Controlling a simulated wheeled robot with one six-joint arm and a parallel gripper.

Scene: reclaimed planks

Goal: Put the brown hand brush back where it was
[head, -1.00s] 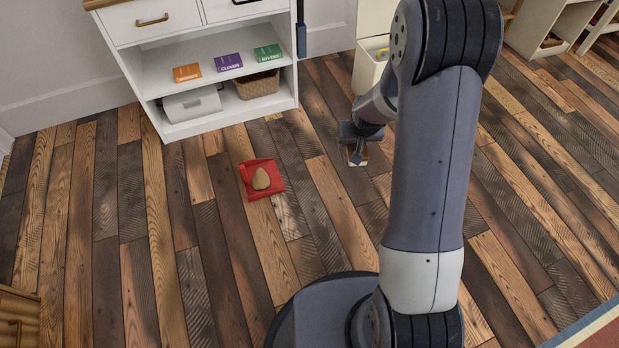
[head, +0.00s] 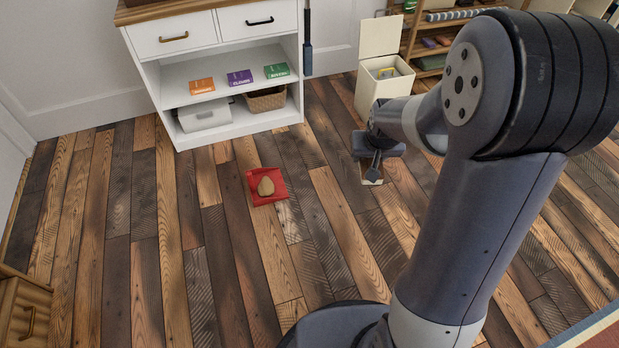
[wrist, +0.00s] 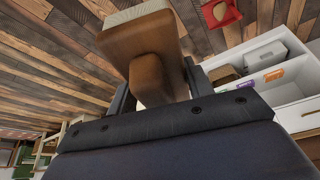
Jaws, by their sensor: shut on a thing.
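The brown hand brush (wrist: 150,45) has a brown wooden body and a pale bristle side. In the wrist view it is between the two dark fingers of my gripper (wrist: 158,85), which is shut on it. In the head view my gripper (head: 374,160) is above the floor in front of the cream bin, and only a small part of the brush (head: 372,181) shows below it.
A white shelf unit (head: 220,133) stands by the wall with several coloured boxes, a basket (head: 266,99) and a grey case (head: 203,115). A cream bin (head: 365,98) with its lid up stands behind my gripper. A wooden drawer unit (head: 22,300) is at lower left. The plank floor between is mostly clear.

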